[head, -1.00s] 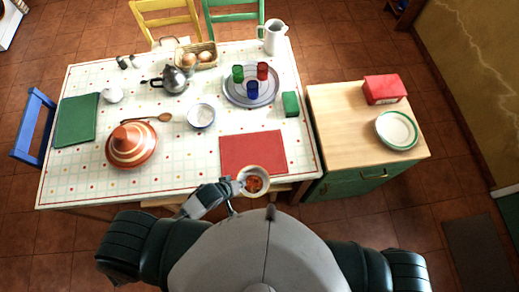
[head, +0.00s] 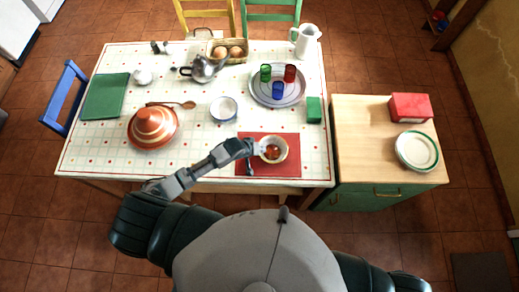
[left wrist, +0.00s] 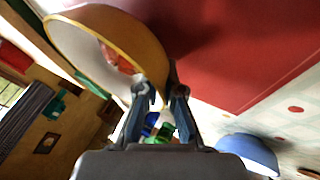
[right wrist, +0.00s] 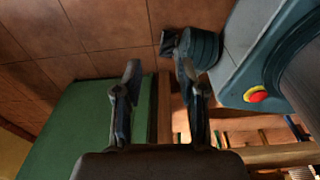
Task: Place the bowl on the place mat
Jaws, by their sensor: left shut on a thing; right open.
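The bowl (head: 274,156) is pale inside with reddish contents and appears over the red place mat (head: 285,171). My left gripper (head: 257,148) is shut on the bowl's left rim. In the left wrist view, the ochre bowl (left wrist: 150,45) looks tilted in the picture beside the red mat (left wrist: 235,50), with its rim at the fingertips. Whether the bowl touches the mat or hovers just above it, I cannot tell. My right gripper (right wrist: 157,75) is open and empty in the right wrist view, near the green cabinet (right wrist: 75,130); it is hidden in the head view.
On the checked table (head: 90,150) are a striped tagine (head: 153,130), a white-and-blue bowl (head: 223,109), a wooden spoon (head: 180,104), and a tray (head: 262,97) with three cups. A wooden counter (head: 360,140) stands at right with a green-rimmed plate (head: 417,151).

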